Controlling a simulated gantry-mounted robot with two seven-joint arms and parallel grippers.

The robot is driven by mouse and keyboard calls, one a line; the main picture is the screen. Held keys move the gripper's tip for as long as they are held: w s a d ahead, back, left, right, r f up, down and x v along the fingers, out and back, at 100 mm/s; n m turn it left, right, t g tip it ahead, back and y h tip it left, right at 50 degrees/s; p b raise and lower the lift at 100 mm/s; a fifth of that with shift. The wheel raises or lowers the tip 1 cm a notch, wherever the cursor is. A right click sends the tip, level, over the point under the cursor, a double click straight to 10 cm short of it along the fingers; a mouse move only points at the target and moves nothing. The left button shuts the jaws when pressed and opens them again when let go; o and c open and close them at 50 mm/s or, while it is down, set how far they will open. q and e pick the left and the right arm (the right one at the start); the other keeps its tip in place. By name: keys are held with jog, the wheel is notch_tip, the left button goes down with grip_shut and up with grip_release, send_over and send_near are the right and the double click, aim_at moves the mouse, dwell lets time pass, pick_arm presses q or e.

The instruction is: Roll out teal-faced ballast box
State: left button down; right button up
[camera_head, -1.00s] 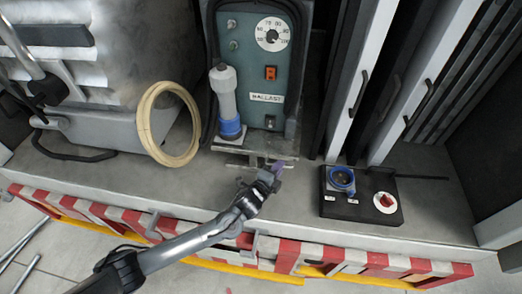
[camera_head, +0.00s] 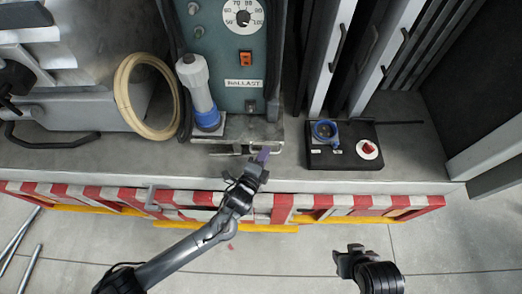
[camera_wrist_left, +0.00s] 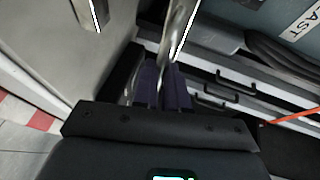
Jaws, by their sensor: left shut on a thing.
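The teal-faced ballast box (camera_head: 230,50) stands on the grey deck, with a dial, an orange switch and a "BALLAST" label on its face. A metal bar handle (camera_head: 228,152) sticks out low at its front. My left gripper (camera_head: 262,156) is shut on this handle near its right end. In the left wrist view the purple-padded left fingers (camera_wrist_left: 162,85) close around a metal bar. My right gripper (camera_head: 346,261) is low at the right over the floor, apart from everything; its jaw opening is not clear.
A white and blue plug (camera_head: 198,85) stands at the box's left front, beside a cream hose coil (camera_head: 122,95). A black control box (camera_head: 343,155) with a red knob lies to the right. A red-and-white striped edge (camera_head: 330,203) borders the deck; the floor in front is open.

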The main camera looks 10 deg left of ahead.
pick_arm(q)
jog(key=shift+d+r, duration=0.2)
jog(key=shift+r, duration=0.1)
jog(key=c, duration=1.5)
grip_release()
jog(key=shift+s, duration=0.1)
jog(key=o, duration=0.3)
jog(key=shift+s+a+f, duration=0.15)
jog(key=shift+s+f, duration=0.05)
jog(key=shift+o, duration=0.2)
jog(key=shift+w, duration=0.1)
jog(key=v, duration=1)
jog(key=shift+s+a, duration=0.15)
jog(key=shift+s, duration=0.25)
